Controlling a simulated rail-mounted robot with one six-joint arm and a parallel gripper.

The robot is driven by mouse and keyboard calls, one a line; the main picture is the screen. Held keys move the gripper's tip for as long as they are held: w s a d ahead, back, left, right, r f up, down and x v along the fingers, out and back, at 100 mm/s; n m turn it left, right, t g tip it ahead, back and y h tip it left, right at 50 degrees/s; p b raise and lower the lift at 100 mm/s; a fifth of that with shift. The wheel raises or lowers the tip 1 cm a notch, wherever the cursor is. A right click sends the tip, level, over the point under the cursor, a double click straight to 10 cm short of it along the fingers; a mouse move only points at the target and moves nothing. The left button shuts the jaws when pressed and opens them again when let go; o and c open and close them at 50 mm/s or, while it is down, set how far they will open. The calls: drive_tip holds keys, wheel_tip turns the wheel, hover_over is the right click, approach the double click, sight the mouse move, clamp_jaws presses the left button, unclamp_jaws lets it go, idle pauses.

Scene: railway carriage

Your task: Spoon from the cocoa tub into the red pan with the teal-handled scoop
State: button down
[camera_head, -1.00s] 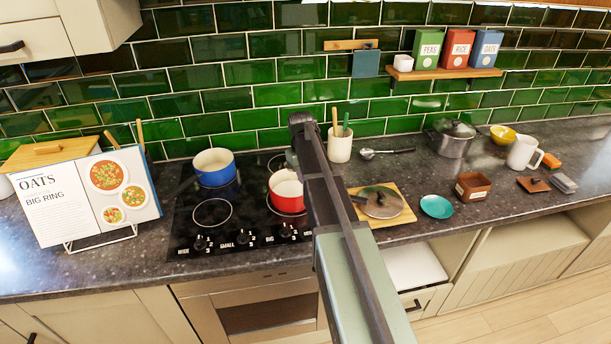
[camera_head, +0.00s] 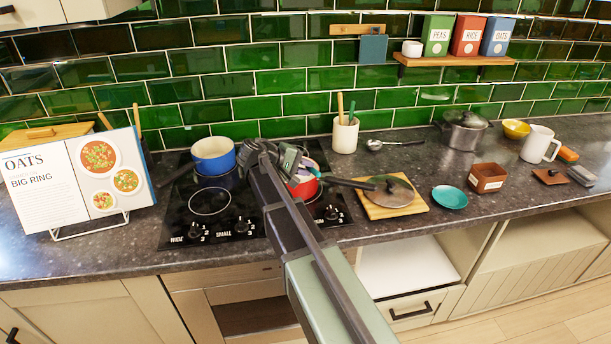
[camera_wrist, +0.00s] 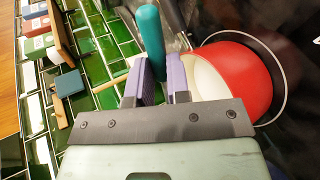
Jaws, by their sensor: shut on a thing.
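The red pan (camera_head: 303,188) stands on the hob, partly hidden by my arm. In the wrist view the red pan (camera_wrist: 257,82) shows its pale inside at the right of the jaws. My gripper (camera_head: 285,157) is over or just beside the pan in the head view. In the wrist view my gripper (camera_wrist: 163,80) is shut on the teal handle (camera_wrist: 150,40) of the scoop. The scoop's bowl and any load in it cannot be made out. A brown open box (camera_head: 487,186), probably the cocoa tub, stands at right on the counter.
A blue pan (camera_head: 213,158) is at the back left of the hob. A utensil crock (camera_head: 345,137) stands behind. A lid lies on a wooden board (camera_head: 402,211), beside a teal dish (camera_head: 449,197). A recipe stand (camera_head: 78,188) is at left. Canisters sit on a wall shelf (camera_head: 455,75).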

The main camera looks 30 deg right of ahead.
drive_tip(key=y+p, duration=0.2)
drive_tip(key=p, duration=0.1)
drive_tip(key=r+y+p, duration=0.1)
drive_tip(key=p, duration=0.2)
drive_tip(key=r+y+p, duration=0.1)
drive_tip(key=y+p, duration=0.1)
drive_tip(key=shift+d+g+y+p, duration=0.3)
drive_tip(key=shift+d+g+p, duration=0.1)
drive_tip(key=y+p, duration=0.2)
drive_tip(key=y, duration=0.1)
drive_tip(key=d+y+p, duration=0.1)
drive_tip(key=y, duration=0.1)
drive_tip(key=shift+w+r+m, duration=0.1)
drive_tip(key=shift+r+m, duration=0.25)
drive_tip(key=shift+m, duration=0.05)
drive_tip(key=shift+y, duration=0.8)
drive_tip(key=shift+a+f, duration=0.1)
drive_tip(key=shift+a, duration=0.05)
